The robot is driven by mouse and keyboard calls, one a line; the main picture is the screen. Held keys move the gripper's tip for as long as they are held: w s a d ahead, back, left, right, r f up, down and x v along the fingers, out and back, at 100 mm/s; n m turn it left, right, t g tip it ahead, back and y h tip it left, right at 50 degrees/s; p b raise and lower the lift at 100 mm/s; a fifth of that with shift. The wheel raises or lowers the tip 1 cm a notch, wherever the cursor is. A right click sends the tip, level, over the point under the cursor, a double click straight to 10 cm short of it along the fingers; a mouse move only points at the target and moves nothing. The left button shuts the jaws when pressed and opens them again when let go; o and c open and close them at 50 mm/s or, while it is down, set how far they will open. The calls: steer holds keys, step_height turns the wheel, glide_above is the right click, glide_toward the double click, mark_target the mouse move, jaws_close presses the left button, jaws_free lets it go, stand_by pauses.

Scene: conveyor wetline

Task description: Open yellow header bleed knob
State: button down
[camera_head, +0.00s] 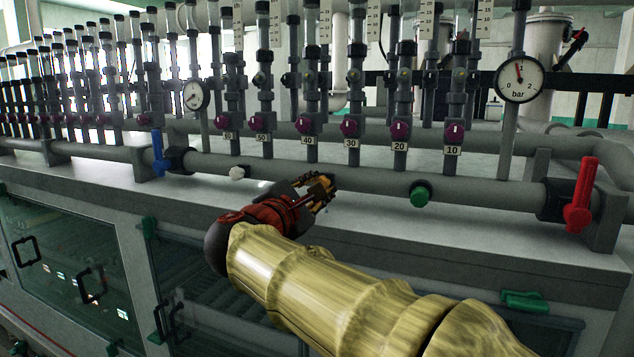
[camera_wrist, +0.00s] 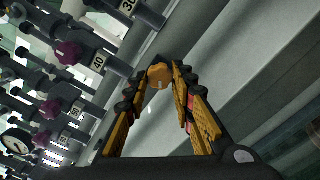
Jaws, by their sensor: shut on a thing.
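The yellow header bleed knob (camera_wrist: 160,76) shows in the wrist view as a small round yellow-orange cap between my fingertips. My gripper (camera_wrist: 163,78) is shut on it, with one finger on each side. In the head view my gripper (camera_head: 328,190) reaches the front of the grey header pipe (camera_head: 370,183), between the white knob (camera_head: 237,172) and the green knob (camera_head: 420,196). There the fingers hide the yellow knob almost wholly, and I cannot tell how far it is turned.
A blue lever (camera_head: 158,153) is on the pipe's left and a red lever (camera_head: 581,194) on its right. Above stand several flow tubes with purple knobs (camera_head: 349,127) and numbered tags. A pressure gauge (camera_head: 519,79) is at upper right. A grey ledge (camera_head: 440,232) runs below the pipe.

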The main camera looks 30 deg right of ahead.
steer(key=shift+f+n, duration=0.1)
steer(key=shift+n, duration=0.2)
steer(key=c, duration=1.6)
jaws_free()
steer(key=shift+o, duration=0.5)
steer(key=v, duration=1.2)
